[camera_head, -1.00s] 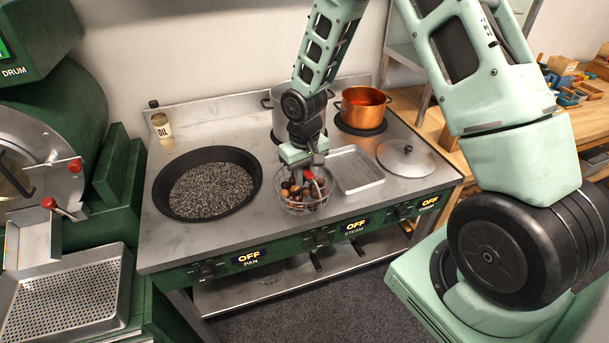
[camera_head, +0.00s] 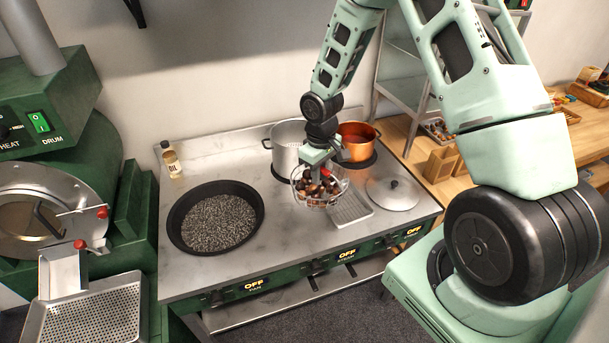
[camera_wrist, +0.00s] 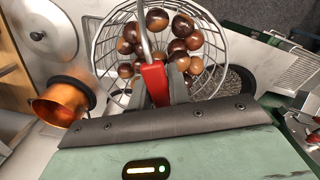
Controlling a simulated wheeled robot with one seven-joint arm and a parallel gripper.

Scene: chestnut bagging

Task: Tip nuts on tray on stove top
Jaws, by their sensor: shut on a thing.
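My gripper (camera_head: 322,168) is shut on the red handle of a wire basket (camera_head: 337,200). The red handle (camera_wrist: 154,82) also shows in the wrist view. The basket holds several brown nuts (camera_wrist: 176,40) and is raised over the stove top (camera_head: 217,271), roughly level. The perforated metal tray (camera_head: 352,212) lies flat on the stove top, partly hidden beneath and behind the basket. The bare part of the tray that shows has no nuts on it.
A black pan of dark grit (camera_head: 176,236) sits at the left. A steel pot (camera_head: 287,133), a copper pot (camera_head: 359,151) and a lid (camera_head: 393,204) stand behind and right. An oil bottle (camera_head: 171,160) is at the back left.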

